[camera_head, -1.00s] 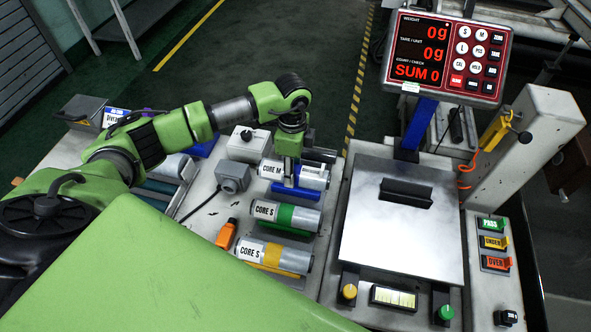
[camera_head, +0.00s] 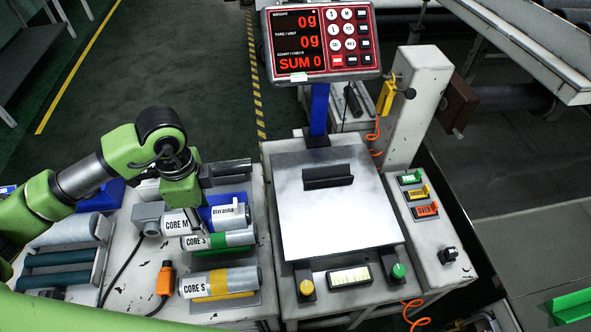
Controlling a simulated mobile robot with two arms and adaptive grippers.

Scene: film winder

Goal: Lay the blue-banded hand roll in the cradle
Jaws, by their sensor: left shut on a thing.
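The blue-banded roll (camera_head: 222,217), grey with a white CORE M label, is at the left bench, above and behind the green-banded roll. My left gripper (camera_head: 194,208) comes down on it from above and is shut on it. The fingertips are partly hidden, and I cannot tell whether the roll is clear of its blue rest. A dark, empty cradle (camera_head: 328,178) stands on the scale's pale plate (camera_head: 335,220), right of my gripper. My right gripper is not in view.
The green-banded roll (camera_head: 220,240) and the yellow-banded roll (camera_head: 220,283) lie close in front. An orange-headed connector (camera_head: 165,279) is left of them. The scale display (camera_head: 322,40) stands behind the plate, reading 0g. A white post (camera_head: 418,105) rises at right.

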